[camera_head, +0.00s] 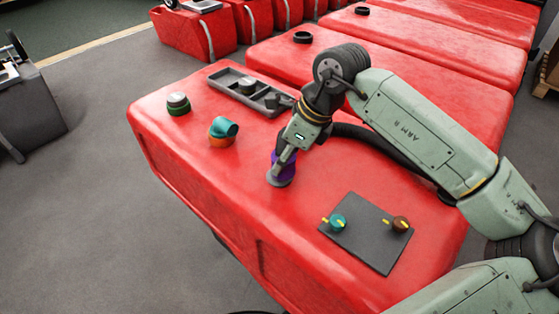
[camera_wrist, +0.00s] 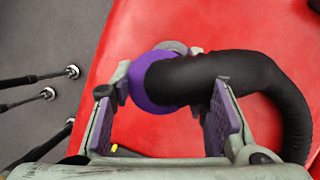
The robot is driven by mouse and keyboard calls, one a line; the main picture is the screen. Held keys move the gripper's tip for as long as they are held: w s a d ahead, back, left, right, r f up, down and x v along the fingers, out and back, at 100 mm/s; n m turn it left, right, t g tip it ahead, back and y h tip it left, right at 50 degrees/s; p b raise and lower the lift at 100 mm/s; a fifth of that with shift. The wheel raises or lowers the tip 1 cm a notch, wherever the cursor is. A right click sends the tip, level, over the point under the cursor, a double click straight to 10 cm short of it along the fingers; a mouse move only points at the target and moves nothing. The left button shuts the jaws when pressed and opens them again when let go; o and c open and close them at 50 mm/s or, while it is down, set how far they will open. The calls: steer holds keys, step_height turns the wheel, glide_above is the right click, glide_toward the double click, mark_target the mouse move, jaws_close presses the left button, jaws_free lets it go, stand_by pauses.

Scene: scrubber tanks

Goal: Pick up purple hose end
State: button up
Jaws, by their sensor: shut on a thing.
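The purple hose end (camera_head: 285,165) is low over the front part of the red tank top (camera_head: 180,160). In the wrist view, the purple hose end (camera_wrist: 150,80) is a purple collar on a thick black hose (camera_wrist: 250,70). My gripper (camera_wrist: 170,85) has one finger on each side of the collar and hose and is shut on the hose end. In the head view, my gripper (camera_head: 287,155) points down and partly hides the purple collar. A grey round fitting (camera_head: 279,179) shows right under the collar; I cannot tell whether they are joined.
Left on the tank stand a green fitting with a grey cap (camera_head: 178,104) and an orange fitting with a teal cap (camera_head: 223,132). A grey tray (camera_head: 222,79) lies behind. A dark plate (camera_head: 362,240) with teal and brown valves lies front right. More red tanks stand behind.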

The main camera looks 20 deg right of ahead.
steer(key=s+d+r+b, duration=0.2)
steer(key=s+r+b, duration=0.1)
steer(key=s, duration=1)
steer(key=shift+s+r, duration=0.4)
steer(key=shift+r, duration=0.25)
steer(key=shift+w+d, duration=0.1)
steer(key=shift+d, duration=0.05)
steer(key=w+d+p, duration=0.3)
steer(key=w+d, duration=0.5)
steer(key=w, duration=0.4)
steer(key=w+d+p, duration=0.3)
steer(key=w+d, duration=0.5)
steer(key=w, duration=0.5)
steer(key=shift+w, duration=0.3)
stand_by(0.8)
steer(key=shift+f, duration=0.2)
stand_by(0.4)
